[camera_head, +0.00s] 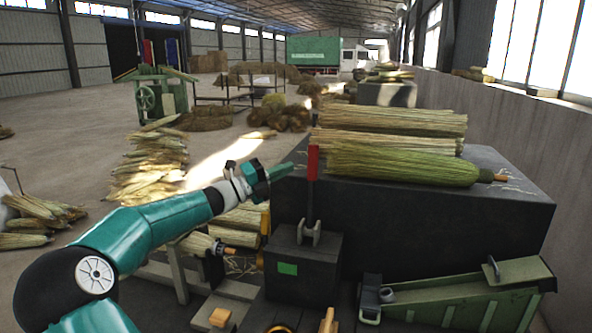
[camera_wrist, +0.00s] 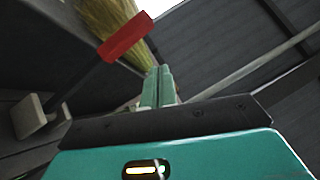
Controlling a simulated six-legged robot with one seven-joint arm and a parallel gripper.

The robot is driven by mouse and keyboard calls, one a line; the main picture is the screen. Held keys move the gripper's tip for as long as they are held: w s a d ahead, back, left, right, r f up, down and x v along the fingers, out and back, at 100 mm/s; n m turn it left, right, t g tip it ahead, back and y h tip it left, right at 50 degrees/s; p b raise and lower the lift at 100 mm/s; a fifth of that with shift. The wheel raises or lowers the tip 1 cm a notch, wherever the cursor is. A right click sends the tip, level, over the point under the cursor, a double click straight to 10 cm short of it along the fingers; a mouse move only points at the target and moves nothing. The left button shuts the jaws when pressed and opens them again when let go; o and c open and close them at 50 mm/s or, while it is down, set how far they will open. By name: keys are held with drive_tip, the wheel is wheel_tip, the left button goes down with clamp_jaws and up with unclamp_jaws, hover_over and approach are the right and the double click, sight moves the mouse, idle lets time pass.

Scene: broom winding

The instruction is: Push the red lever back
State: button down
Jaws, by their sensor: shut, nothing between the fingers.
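The red lever (camera_head: 313,163) stands upright on a black box (camera_head: 302,262) with a green label, in front of the dark bench. Its lower part is dark, and a grey bracket holds its foot. My gripper (camera_head: 288,169) is shut and empty, just left of the lever's red top in the head view, its fingers pointing toward it. In the wrist view the red top (camera_wrist: 126,38) shows up and left of my shut teal fingertips (camera_wrist: 158,76). A gap shows between them there; I cannot tell the depth.
Broom bundles (camera_head: 403,165) lie on the dark bench (camera_head: 505,205) behind the lever. A green metal machine (camera_head: 458,303) stands at the front right. A yellow-handled part (camera_head: 265,222) stands left of the box. Open floor (camera_head: 60,120) lies far left.

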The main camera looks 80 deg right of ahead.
drive_tip(key=w+a, duration=0.3)
drive_tip(key=w, duration=0.1)
drive_tip(key=shift+w+a+r, duration=0.1)
drive_tip(key=shift+a+r, duration=0.05)
drive_tip(key=shift+r, duration=0.1)
idle(0.3)
drive_tip(key=w+a+f+m+t+y, duration=0.25)
drive_tip(key=a+f+m+t, duration=0.3)
drive_tip(key=f, duration=0.45)
drive_tip(key=w+a+f+m+t+y, duration=0.2)
drive_tip(key=w+a+f+m+t, duration=0.15)
drive_tip(key=a, duration=0.35)
drive_tip(key=w+a+f+m+t+y, duration=0.1)
drive_tip(key=w+a+f+m+t, duration=0.1)
drive_tip(key=w+a+f+t, duration=0.4)
drive_tip(key=a+r+m+t+y, duration=0.1)
drive_tip(key=a+m+t+y, duration=0.2)
drive_tip(key=a, duration=1.7)
drive_tip(key=a+r+m+t+y, duration=0.2)
drive_tip(key=a+m, duration=0.6)
drive_tip(key=a, duration=1.2)
drive_tip(key=shift+w+r+t+y, duration=0.25)
drive_tip(key=shift+w+t+y, duration=0.05)
drive_tip(key=shift+t+y, duration=0.85)
